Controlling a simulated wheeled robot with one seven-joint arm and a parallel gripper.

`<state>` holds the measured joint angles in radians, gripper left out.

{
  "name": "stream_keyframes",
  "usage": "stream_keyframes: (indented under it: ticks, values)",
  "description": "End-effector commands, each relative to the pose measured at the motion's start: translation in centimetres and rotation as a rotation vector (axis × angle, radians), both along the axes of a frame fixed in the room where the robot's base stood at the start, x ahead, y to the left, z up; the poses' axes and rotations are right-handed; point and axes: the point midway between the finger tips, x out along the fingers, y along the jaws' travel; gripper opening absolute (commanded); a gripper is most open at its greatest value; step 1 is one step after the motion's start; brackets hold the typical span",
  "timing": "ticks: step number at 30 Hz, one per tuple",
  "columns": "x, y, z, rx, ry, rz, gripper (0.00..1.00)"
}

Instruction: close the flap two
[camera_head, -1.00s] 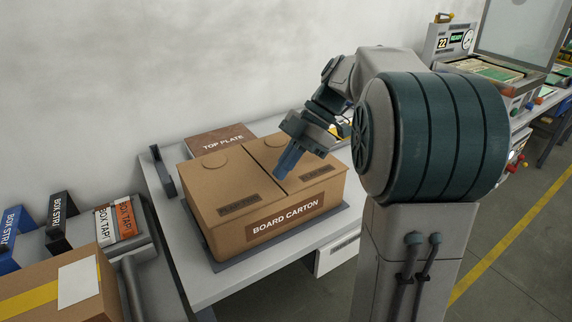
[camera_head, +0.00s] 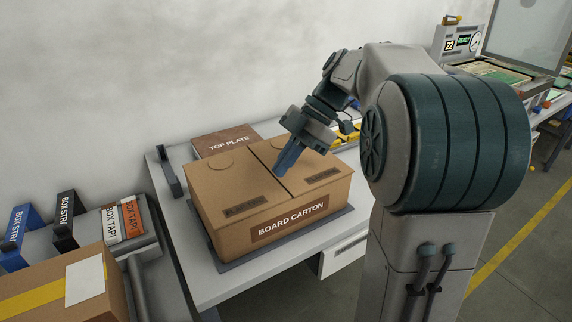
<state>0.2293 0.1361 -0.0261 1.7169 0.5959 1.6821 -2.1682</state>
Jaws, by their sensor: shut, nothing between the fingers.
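The board carton (camera_head: 268,222) sits on a dark mat on the light table. Its left top flap (camera_head: 232,182) and right top flap (camera_head: 318,170) both lie about flat, with a dark narrow seam between them. My gripper (camera_head: 282,168) is shut and empty, pointing down at the right flap near the seam. Its tips look close to the flap; I cannot tell whether they touch. My gripper hides part of the right flap's far portion.
A brown box marked TOP PLATE (camera_head: 226,140) lies behind the carton by the wall. A dark upright bracket (camera_head: 168,172) stands at the table's left edge. A taped box (camera_head: 70,290) and box strap and tape holders (camera_head: 124,222) are at left. A machine (camera_head: 500,70) stands back right.

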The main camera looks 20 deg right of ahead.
Motion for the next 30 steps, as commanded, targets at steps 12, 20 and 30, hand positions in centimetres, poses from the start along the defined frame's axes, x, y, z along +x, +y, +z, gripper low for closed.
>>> stream_keyframes:
  ticks: [12, 20, 30]
  values:
    - [2.1, -6.9, -1.1, 0.001, 0.002, -0.002, 0.0]
    - [2.7, -8.9, -1.8, -0.001, -0.001, 0.004, 0.0]
    - [0.9, -7.2, -0.2, -0.125, 0.102, -0.164, 0.0]
